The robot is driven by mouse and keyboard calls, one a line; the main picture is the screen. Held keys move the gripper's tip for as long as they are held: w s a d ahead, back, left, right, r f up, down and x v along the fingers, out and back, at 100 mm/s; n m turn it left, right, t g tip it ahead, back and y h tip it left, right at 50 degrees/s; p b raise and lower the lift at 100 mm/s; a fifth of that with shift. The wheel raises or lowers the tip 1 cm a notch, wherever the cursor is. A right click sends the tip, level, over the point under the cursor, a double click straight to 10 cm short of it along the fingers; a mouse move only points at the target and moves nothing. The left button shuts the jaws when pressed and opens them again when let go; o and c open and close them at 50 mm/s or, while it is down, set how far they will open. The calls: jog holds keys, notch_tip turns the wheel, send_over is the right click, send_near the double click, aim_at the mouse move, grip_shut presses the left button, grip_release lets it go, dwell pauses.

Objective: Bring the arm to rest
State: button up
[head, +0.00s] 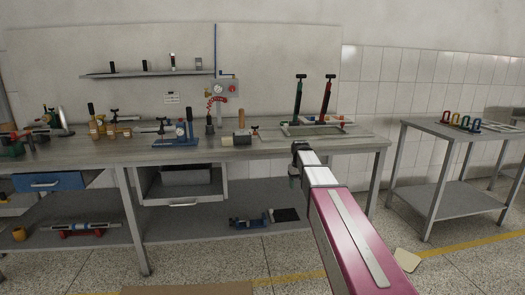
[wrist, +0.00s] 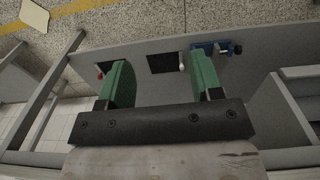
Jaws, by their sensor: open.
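My arm reaches forward from the lower right in the head view, with a magenta link and a white section before the dark gripper (head: 297,160). The gripper is at the front edge of the grey workbench (head: 90,153), in front of the lever stand. In the wrist view, the two green fingers of my gripper (wrist: 160,80) are wide apart with nothing between them. Behind them are the bench's lower shelf and a black square plate (wrist: 163,63). A pale flat paper-like piece (head: 406,259) lies on the floor to the right, also in the wrist view (wrist: 34,17).
A stand with two tall levers (head: 313,128) is on the bench just beyond the gripper. A blue tool (head: 250,220) lies on the lower shelf. A side table (head: 450,133) with coloured clamps stands at right. The floor between bench and side table looks mostly clear.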

jog(key=s+d+f+m, duration=0.1)
jog(key=s+f, duration=0.8)
jog(key=s, duration=0.4)
jog(key=s+d+f, duration=0.1)
jog(key=s+f, duration=0.8)
jog(key=s, duration=0.5)
jog(key=shift+s+m, duration=0.2)
jog(key=shift+m, duration=0.2)
jog(key=shift+d+f, duration=0.1)
